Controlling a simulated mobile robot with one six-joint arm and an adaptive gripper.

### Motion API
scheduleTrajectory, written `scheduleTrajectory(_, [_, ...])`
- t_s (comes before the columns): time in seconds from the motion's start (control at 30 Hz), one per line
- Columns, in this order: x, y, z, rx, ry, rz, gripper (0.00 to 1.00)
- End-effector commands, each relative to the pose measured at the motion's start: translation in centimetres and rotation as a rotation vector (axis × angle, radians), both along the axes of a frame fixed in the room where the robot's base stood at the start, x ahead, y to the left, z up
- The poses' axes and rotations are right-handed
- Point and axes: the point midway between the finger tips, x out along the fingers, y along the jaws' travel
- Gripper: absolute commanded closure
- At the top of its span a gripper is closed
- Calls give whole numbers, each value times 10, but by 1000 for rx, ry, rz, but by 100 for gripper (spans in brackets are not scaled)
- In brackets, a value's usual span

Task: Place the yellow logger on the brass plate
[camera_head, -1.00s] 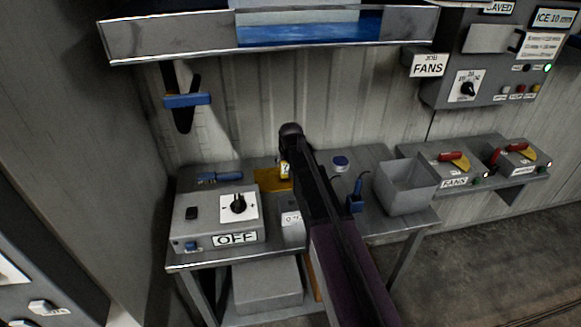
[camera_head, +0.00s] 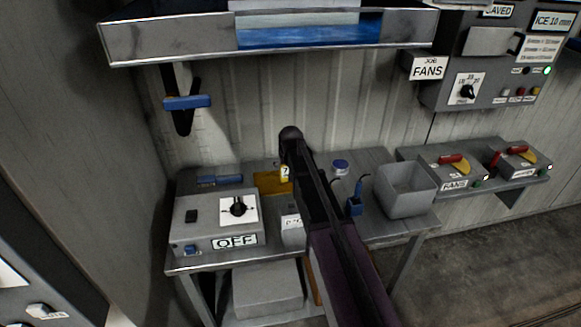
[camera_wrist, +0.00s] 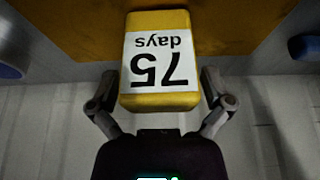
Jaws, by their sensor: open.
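The yellow logger (camera_wrist: 160,102), with a white "75 days" label, is between the two fingers of my gripper (camera_wrist: 157,82) in the wrist view. The fingers are open, one on each side, with a narrow gap visible. The brass plate (camera_wrist: 85,28) lies behind the logger, which overlaps it in this view. In the head view the logger (camera_head: 285,172) shows as a small yellow and white patch by the plate (camera_head: 268,184), beneath my arm. My arm hides part of this area. I cannot tell whether the logger's base touches the plate.
A grey box marked OFF (camera_head: 215,222) stands on the bench left of my arm. A blue-handled tool (camera_head: 220,180) lies behind it. Right of my arm are a blue-topped round item (camera_head: 341,167), a small blue device (camera_head: 354,206) and an open grey bin (camera_head: 405,190). A shelf (camera_head: 170,42) hangs above.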

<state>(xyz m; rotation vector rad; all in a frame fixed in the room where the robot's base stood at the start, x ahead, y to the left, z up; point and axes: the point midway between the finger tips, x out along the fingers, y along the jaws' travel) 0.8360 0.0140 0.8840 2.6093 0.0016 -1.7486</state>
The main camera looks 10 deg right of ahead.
Motion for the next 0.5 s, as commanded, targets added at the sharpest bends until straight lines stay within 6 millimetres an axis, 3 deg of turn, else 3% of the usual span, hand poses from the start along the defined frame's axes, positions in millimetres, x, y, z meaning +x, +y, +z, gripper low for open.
scheduleTrajectory(0.5, [-8, 0, 23, 0, 0, 0, 0])
